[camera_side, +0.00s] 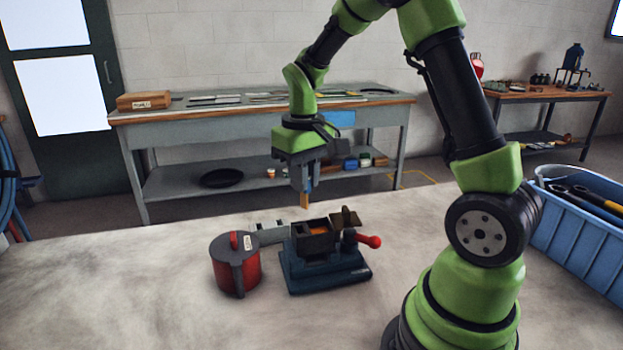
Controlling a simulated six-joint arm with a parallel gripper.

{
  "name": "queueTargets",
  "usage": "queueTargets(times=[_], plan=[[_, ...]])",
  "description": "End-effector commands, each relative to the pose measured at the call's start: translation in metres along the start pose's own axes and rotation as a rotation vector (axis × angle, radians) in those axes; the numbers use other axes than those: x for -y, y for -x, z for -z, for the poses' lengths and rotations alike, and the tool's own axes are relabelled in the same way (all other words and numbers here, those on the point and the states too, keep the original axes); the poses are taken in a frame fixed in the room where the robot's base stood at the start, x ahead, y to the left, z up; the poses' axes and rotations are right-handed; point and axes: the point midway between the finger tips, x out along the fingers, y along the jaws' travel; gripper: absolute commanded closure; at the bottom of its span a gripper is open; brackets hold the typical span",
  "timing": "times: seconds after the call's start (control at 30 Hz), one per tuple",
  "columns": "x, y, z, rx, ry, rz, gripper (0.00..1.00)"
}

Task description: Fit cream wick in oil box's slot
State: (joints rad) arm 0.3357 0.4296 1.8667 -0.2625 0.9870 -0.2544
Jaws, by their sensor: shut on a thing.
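My gripper (305,186) points straight down and is shut on a small tan strip, the wick (304,201), whose lower end sticks out below the fingertips. The oil box (317,242) is a dark, open-topped box with an orange patch inside. Its lid (346,217) appears raised at the right. The box sits on a dark blue vice-like base (322,272). In this view the wick is just above the box's back left edge, with its tip apparently clear of the box. The slot itself is too small to make out.
A red and dark grey can (235,264) stands left of the base, with a light grey block (268,232) behind it. A red-knobbed handle (369,241) juts out at the right. A blue crate of tools (580,238) is far right. The front left tabletop is clear.

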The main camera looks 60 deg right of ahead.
Motion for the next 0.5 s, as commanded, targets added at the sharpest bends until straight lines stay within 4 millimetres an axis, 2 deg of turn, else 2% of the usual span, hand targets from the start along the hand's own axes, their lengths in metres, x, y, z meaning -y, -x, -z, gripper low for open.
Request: queueTargets(times=[0.1, 0.2, 0.33, 0.5], plan=[[0.0045, 0.0015, 0.0021, -0.001, -0.204, 0.0, 1.0], [0.0068, 0.0022, 0.0029, 0.0, -0.33, 0.0, 1.0], [0.0086, 0.0024, 0.0034, 0.0, -0.419, 0.0, 1.0], [0.0089, -0.0047, 0.0034, 0.002, -0.446, -0.001, 1.0]])
